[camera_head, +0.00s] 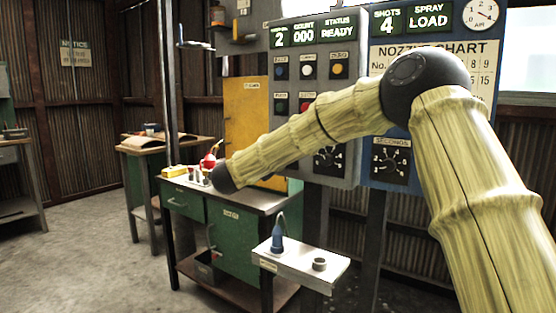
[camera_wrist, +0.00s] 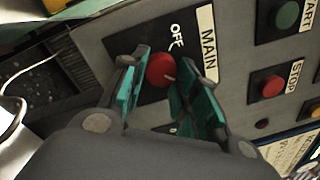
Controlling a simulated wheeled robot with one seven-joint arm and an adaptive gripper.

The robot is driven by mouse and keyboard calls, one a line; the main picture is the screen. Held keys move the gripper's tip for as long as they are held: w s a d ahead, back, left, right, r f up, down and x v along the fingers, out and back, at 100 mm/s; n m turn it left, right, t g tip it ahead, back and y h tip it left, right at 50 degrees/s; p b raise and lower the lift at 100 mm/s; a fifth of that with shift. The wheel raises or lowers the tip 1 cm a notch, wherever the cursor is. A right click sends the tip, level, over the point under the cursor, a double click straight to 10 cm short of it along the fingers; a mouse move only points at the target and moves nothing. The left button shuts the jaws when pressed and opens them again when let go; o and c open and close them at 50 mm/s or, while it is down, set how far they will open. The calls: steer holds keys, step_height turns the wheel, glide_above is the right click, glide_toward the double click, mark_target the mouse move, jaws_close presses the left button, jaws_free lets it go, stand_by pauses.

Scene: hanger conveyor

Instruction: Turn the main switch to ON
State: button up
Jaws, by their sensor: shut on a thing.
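The main switch is a red round knob (camera_wrist: 160,69) on a dark plate in the wrist view, beside the OFF label (camera_wrist: 177,36) and the white MAIN label (camera_wrist: 208,44). A small pale mark shows on the knob's lower right edge; I cannot tell which setting it points to. My gripper (camera_wrist: 163,76) has its teal-padded fingers on either side of the knob, shut on it. The label on the near side of the plate is mostly hidden by my gripper. In the head view I cannot make out my gripper or the main switch.
A green START button (camera_wrist: 287,15) and a red STOP button (camera_wrist: 271,86) sit right of the switch. In the head view, a grey button panel (camera_head: 350,165) stands behind my arm. A green workbench (camera_head: 238,245) and a small shelf (camera_head: 300,265) stand below.

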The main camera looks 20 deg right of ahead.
steer(key=o, duration=1)
steer(key=shift+d, duration=0.1)
steer(key=v, duration=1.2)
